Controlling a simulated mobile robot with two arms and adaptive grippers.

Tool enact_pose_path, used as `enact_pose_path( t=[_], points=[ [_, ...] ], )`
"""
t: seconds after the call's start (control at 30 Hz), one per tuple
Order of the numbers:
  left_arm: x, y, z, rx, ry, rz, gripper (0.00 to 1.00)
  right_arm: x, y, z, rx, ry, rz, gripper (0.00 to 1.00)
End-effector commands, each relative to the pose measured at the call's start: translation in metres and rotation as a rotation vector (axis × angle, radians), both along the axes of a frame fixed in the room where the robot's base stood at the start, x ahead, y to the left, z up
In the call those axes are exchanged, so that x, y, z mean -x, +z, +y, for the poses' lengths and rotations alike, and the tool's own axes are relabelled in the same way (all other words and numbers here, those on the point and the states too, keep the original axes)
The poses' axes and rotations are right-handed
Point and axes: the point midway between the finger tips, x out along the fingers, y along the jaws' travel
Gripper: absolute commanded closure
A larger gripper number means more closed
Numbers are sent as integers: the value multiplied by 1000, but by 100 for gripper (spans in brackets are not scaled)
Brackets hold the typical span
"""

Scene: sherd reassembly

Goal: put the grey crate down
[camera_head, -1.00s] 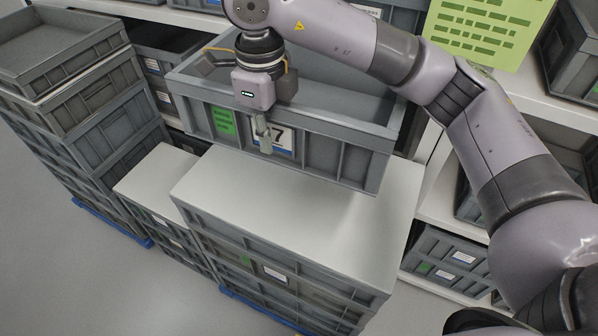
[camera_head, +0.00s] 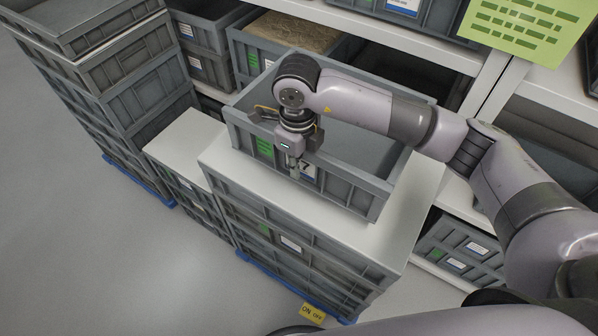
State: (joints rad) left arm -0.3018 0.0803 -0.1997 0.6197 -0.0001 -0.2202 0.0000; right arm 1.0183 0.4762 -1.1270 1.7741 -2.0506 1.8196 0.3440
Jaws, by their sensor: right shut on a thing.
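The grey crate (camera_head: 345,192) has a green label and a white label with a 7 on its front wall. It looks empty where its inside shows. It is level, over the white top (camera_head: 400,232) of a stack of grey crates, and looks to be on it or just above it; I cannot tell which. My right gripper (camera_head: 294,170) is shut on the crate's front wall, with a finger down its outer face. My right arm crosses over the crate and hides part of its inside. My left gripper is not in view.
A lower white-topped stack (camera_head: 187,141) stands to the left, with a tall stack of grey crates (camera_head: 125,95) beyond it. Shelves with more crates (camera_head: 240,62) are behind. A green sheet (camera_head: 525,25) hangs at the upper right. The floor at lower left is clear.

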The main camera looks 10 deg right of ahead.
Motion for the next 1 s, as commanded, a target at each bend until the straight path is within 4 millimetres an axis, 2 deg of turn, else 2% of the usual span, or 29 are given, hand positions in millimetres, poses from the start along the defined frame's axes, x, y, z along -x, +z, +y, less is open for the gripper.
enact_pose_path(
  t=[0.13, 0.37, 0.73, 0.77, 1.0],
  points=[
    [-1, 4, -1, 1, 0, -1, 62, 0, -9, -1, 2, -1, -2, 100],
    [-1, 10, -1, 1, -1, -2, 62, -1, -38, 0, 1, 0, -3, 100],
    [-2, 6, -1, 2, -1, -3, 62, -1, -44, 0, 0, 1, -6, 100],
    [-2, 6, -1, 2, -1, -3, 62, 0, -46, 0, 1, 1, -1, 85],
    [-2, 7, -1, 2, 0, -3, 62, 0, -45, 0, 0, 1, 0, 69]
  ],
)
